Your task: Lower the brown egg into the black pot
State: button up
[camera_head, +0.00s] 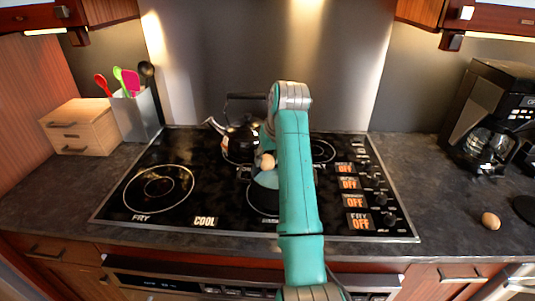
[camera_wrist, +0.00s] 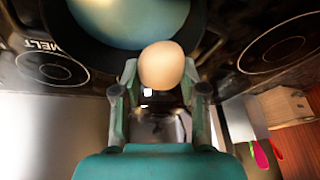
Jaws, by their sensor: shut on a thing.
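A brown egg (camera_wrist: 162,66) is pinched between the two fingertips of my gripper (camera_wrist: 162,80) in the wrist view. The egg (camera_head: 267,161) also shows in the head view, just left of my arm. The black pot (camera_wrist: 72,40) shows in the wrist view as a dark curved rim around a teal-blue inside. The egg overlaps the near edge of that rim in this view; its height above the pot cannot be told. In the head view my arm covers much of the pot, and a teal-blue patch (camera_head: 264,180) shows just below the egg.
A kettle (camera_head: 240,140) stands at the stove's back. Another brown egg (camera_head: 490,220) lies on the right counter near a coffee maker (camera_head: 490,115). A wooden box (camera_head: 80,125) and a utensil holder (camera_head: 137,115) stand at left. The stove's front left (camera_head: 150,190) is clear.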

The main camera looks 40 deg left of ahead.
jog(key=shift+f, duration=2.5)
jog(key=shift+f, duration=2.05)
dwell(0.5)
jog(key=o, duration=0.8)
jog(key=v, duration=1.2)
